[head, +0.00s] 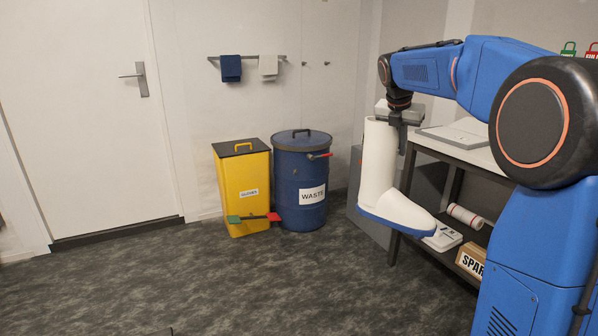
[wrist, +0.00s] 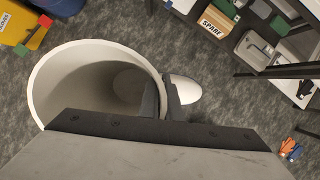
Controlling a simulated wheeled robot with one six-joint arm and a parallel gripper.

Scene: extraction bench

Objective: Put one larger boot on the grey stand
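A white boot (head: 377,165) with a blue sole hangs upright in the head view, its toe pointing right. My gripper (head: 402,124) is shut on the rim of its shaft. In the wrist view the boot's open top (wrist: 95,85) faces the camera, with one finger inside the wall and one outside at my gripper (wrist: 163,98). The boot appears held clear of the floor. A grey block (head: 370,229) stands behind the boot, partly hidden by it; I cannot tell for sure whether it is the grey stand. No second boot is clearly visible.
A bench (head: 450,150) stands at the right, with a SPARE box (head: 472,262) and a white-and-red roll (head: 465,216) on its lower shelf. A yellow bin (head: 240,190) and a blue WASTE drum (head: 299,180) stand by the wall. The floor (head: 250,285) in front is clear.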

